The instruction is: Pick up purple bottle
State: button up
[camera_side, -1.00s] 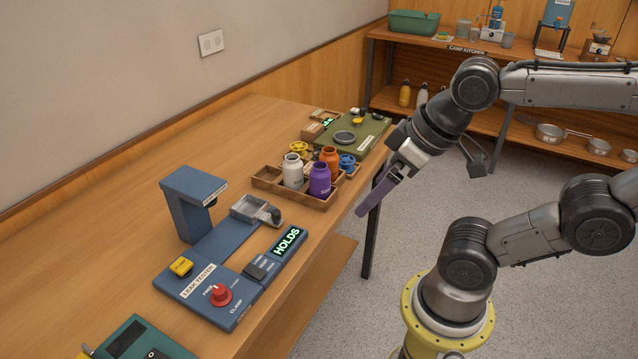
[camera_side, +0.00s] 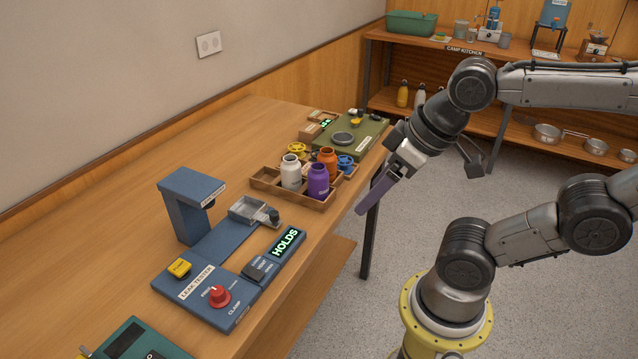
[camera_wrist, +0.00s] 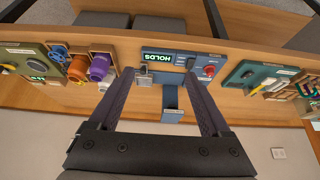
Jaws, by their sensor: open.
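The purple bottle (camera_side: 318,181) stands upright and uncapped in the wooden tray (camera_side: 266,185), at its front edge; it also shows in the wrist view at upper left (camera_wrist: 100,68). A white bottle (camera_side: 291,173) stands left of it and an orange bottle (camera_side: 328,161) behind it. My gripper (camera_side: 362,210) hangs off the table's right edge, apart from the bottle and to its right. In the wrist view my gripper (camera_wrist: 155,88) has its two fingers spread wide, with nothing held between them.
The blue leak tester (camera_side: 200,273) with a "HOLDS" display stands at the front. A green board (camera_side: 365,134) lies behind the tray. A yellow wheel (camera_side: 297,149) and a blue wheel (camera_side: 346,162) sit by the bottles. The table's left side is clear.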

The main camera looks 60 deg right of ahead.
dwell(0.3)
jog(key=w+r+m, duration=0.3)
jog(key=r+m, duration=0.1)
jog(key=m, duration=0.3)
jog(key=m+g, duration=0.6)
jog(key=m, duration=0.8)
send_over(318, 177)
jog(key=d, duration=0.2)
notch_tip(318, 177, down, 7)
jog(key=f, duration=0.8)
jog(key=shift+w+f, duration=0.25)
jog(key=shift+w, duration=0.1)
jog(key=shift+w+f, duration=0.2)
jog(key=shift+f, duration=2.3)
